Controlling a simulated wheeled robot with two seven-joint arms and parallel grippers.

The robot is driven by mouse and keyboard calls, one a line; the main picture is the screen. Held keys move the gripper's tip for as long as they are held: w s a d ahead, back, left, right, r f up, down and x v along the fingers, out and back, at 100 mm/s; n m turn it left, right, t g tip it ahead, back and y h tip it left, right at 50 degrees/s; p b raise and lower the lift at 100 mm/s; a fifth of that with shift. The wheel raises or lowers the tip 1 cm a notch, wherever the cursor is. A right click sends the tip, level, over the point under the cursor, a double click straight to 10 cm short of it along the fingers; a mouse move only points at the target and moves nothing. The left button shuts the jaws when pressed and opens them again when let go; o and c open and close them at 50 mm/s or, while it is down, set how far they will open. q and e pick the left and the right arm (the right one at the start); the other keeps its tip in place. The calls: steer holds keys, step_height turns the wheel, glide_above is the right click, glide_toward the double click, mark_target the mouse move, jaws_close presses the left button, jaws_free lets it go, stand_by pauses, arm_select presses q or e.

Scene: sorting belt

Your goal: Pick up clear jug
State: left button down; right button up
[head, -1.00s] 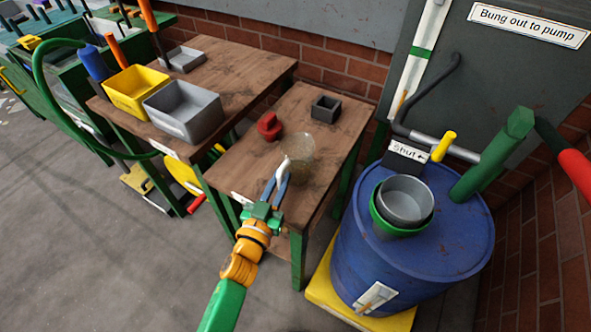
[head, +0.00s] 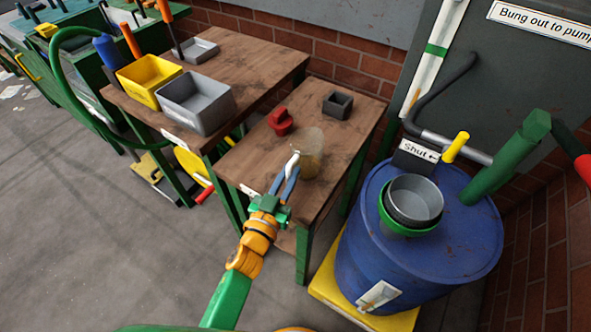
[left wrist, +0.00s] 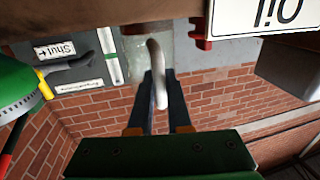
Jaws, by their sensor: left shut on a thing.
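The clear jug (head: 312,155) is see-through with a yellowish lower part and a white handle. It is at the front part of the small wooden table (head: 345,135); I cannot tell whether its base touches the top. My left gripper (head: 291,170) reaches in from the front left and is shut on the jug's handle. In the left wrist view the white handle (left wrist: 157,75) lies between the two dark fingers (left wrist: 158,100), and the clear body (left wrist: 133,50) shows behind it. My right gripper is not in view.
A red object (head: 281,121) and a small dark square box (head: 337,104) stand behind the jug on the same table. A blue drum (head: 450,255) with a grey pot (head: 415,198) is at right. Yellow (head: 148,80) and grey (head: 195,103) bins stand on the left table.

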mark_target(287, 169)
arm_select(q)
steer(key=shift+r, duration=0.55)
step_height(287, 169, up, 2)
steer(key=shift+r+p, duration=0.2)
steer(key=shift+p, duration=0.65)
steer(key=s+r, duration=0.4)
steer(key=s, duration=0.3)
steer(key=s+d+r+p, duration=0.1)
steer(key=s+r, duration=0.4)
steer(key=s, duration=0.2)
steer(key=shift+r, duration=0.25)
steer(key=shift+d+p, duration=0.1)
steer(key=shift+p, duration=0.2)
